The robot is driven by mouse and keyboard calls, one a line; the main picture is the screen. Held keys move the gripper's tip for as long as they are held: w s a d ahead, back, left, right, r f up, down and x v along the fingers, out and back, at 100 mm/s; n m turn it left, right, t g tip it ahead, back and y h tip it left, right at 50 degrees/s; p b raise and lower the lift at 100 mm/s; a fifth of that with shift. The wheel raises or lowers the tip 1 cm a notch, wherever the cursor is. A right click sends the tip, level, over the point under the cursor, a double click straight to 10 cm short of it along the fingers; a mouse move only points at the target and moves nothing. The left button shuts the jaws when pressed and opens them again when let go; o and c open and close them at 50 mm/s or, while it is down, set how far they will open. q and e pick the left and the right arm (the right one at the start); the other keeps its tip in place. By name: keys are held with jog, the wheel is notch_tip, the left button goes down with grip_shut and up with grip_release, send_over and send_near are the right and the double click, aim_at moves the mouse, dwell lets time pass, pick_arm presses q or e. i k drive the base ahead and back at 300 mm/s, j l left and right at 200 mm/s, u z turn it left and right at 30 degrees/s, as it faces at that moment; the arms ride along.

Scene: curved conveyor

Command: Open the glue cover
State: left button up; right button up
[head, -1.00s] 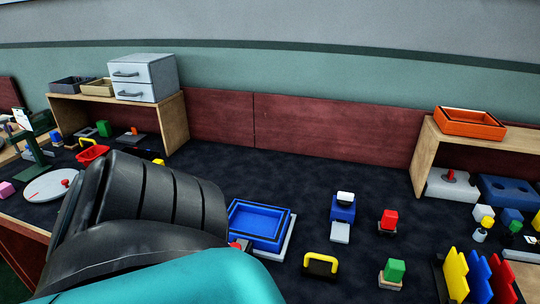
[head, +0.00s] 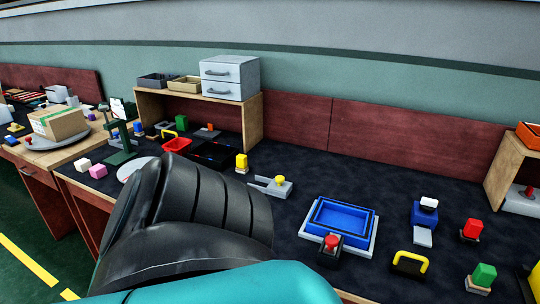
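I cannot single out a glue container or its cover with certainty in the head view. A blue block with a white top (head: 427,207) stands on the dark worktop at the right. A grey latch-like piece with a yellow knob (head: 273,184) lies near the middle. A small black box with a red button (head: 331,245) sits at the front edge of the blue tray (head: 341,216). One of my arms, black and teal, fills the lower middle and hides part of the worktop. Neither gripper shows.
A wooden shelf (head: 253,127) carries grey drawers (head: 230,77). A cardboard box (head: 58,122) is far left. Dark worktop is clear behind the blue tray.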

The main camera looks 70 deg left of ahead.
aim_at(278, 183)
jog(key=k+u, duration=0.1)
jog(key=u, duration=1.15)
jog(key=l+u, duration=0.15)
jog(key=u, duration=1.2)
jog(key=l, duration=0.4)
jog(key=i+l, duration=0.15)
jog(key=l, duration=0.3)
jog(key=k+j+u, duration=0.25)
jog(key=j+u, duration=0.2)
jog(key=j, duration=0.25)
jog(key=i+u, duration=0.2)
jog(key=i, duration=0.2)
jog(key=i+l, duration=0.35)
jog(key=i, duration=0.2)
